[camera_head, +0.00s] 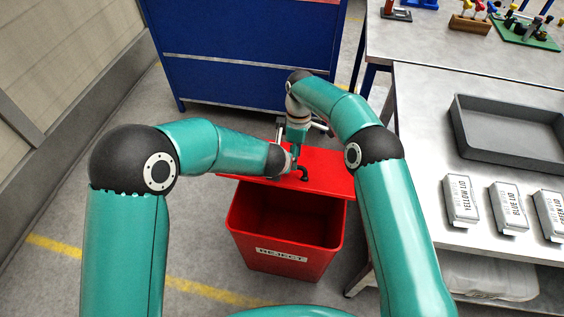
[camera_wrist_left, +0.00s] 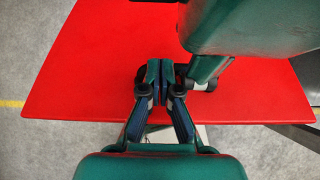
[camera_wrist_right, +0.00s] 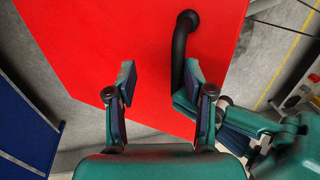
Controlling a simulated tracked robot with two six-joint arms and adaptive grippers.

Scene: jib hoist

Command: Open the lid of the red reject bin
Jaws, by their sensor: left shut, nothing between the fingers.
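The red reject bin (camera_head: 285,262) stands on the floor with its front opening uncovered and its inside visible. Its red lid (camera_head: 325,178) lies behind the opening, clear of the front rim; I cannot tell its exact tilt. A black handle (camera_head: 304,173) is on the lid. My right gripper (camera_head: 297,148) is over the lid. In the right wrist view it is open, with the handle (camera_wrist_right: 180,50) just inside its right finger. My left gripper (camera_wrist_left: 167,72) is shut and empty in front of the lid (camera_wrist_left: 85,70), beside the handle, which is mostly hidden there.
A blue cabinet (camera_head: 240,60) stands behind the bin. A steel table (camera_head: 425,130) to the right bears a grey tray (camera_head: 510,165) and labelled blocks (camera_head: 461,198). A wall (camera_head: 70,50) is at the left. Open floor with a yellow line (camera_head: 190,285) lies left of the bin.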

